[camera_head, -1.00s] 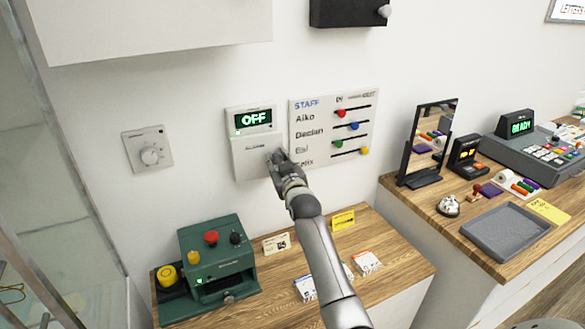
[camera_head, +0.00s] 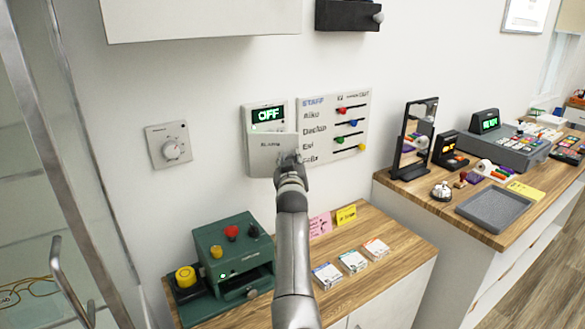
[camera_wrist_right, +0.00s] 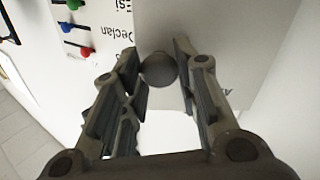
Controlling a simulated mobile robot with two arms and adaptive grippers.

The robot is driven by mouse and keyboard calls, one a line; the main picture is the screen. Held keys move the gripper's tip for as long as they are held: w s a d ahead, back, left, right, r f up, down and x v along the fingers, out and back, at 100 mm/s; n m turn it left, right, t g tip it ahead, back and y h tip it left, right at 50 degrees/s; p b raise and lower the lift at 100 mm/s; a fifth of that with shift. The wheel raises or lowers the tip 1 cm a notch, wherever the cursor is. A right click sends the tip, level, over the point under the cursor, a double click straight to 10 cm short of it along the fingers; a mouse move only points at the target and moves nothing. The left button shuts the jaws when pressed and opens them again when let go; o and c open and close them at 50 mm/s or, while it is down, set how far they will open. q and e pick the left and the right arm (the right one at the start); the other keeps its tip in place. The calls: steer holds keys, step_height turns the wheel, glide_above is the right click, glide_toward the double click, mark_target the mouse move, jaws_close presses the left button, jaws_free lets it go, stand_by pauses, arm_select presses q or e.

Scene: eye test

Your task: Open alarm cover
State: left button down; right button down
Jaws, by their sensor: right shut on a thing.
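The alarm panel (camera_head: 283,122) is a white box on the wall with a green "OFF" display. Its white alarm cover (camera_head: 266,158) lies over the lower half. The cover's right edge stands out from the panel, so it looks partly swung open, hinged at the left. My right gripper (camera_head: 290,160) is at the cover's right side. In the right wrist view, a round dark knob (camera_wrist_right: 158,70) on the cover (camera_wrist_right: 215,35) sits between the fingers of my right gripper (camera_wrist_right: 157,52), which is closed on it. What is behind the cover is hidden. My left gripper is out of view.
The staff board (camera_head: 362,105) with coloured sliders is close right of the cover. A thermostat dial (camera_head: 170,150) is to the left. Below, a green machine (camera_head: 230,250) and cards stand on a wooden counter (camera_head: 395,240). A white cabinet (camera_head: 200,18) hangs above.

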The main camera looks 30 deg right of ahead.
steer(key=shift+r, duration=0.1)
steer(key=c, duration=1.1)
jaws_free()
step_height(320, 180, up, 10)
